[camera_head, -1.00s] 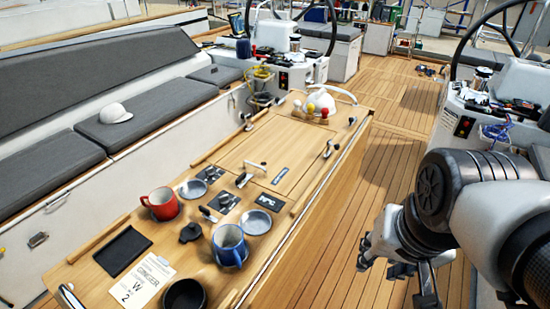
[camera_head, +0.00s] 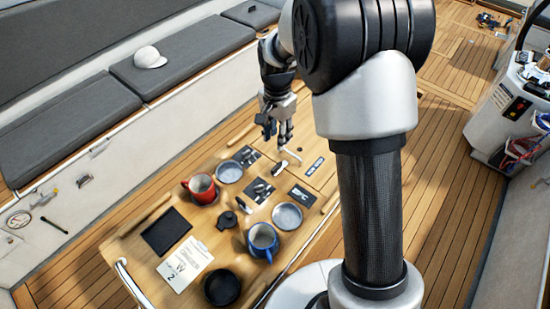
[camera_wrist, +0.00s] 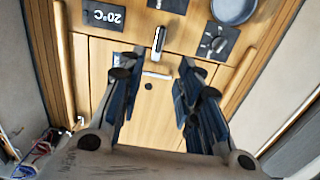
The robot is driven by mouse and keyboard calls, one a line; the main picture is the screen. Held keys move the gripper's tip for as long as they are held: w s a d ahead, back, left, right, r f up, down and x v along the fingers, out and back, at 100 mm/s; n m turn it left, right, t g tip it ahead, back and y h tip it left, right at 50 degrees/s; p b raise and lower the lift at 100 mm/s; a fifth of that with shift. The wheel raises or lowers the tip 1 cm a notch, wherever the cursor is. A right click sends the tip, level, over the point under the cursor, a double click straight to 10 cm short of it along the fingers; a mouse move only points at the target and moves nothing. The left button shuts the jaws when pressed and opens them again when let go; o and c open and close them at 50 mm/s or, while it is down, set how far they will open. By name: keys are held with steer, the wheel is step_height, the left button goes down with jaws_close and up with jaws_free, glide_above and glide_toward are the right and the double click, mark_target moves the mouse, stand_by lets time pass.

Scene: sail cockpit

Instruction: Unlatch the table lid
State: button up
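The wooden table (camera_head: 137,246) has a lid panel (camera_wrist: 101,62) set in its top; much of it is hidden behind my arm in the head view. A metal latch (camera_wrist: 159,40) with a pale lever (camera_wrist: 155,75) sits at the lid's edge. The lever also shows in the head view (camera_head: 291,155), just below my fingertips. My gripper (camera_head: 277,134) points down above the latch, open and empty. In the wrist view, its two fingers (camera_wrist: 158,70) stand either side of the lever, apparently apart from it.
A bench with a white cap (camera_head: 150,57) lies to the left. Open deck (camera_head: 445,210) lies to the right.

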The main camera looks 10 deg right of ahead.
mark_target(276, 166)
step_height(276, 166, down, 16)
steer(key=shift+r+b, duration=0.15)
steer(key=shift+b, duration=0.75)
jaws_close()
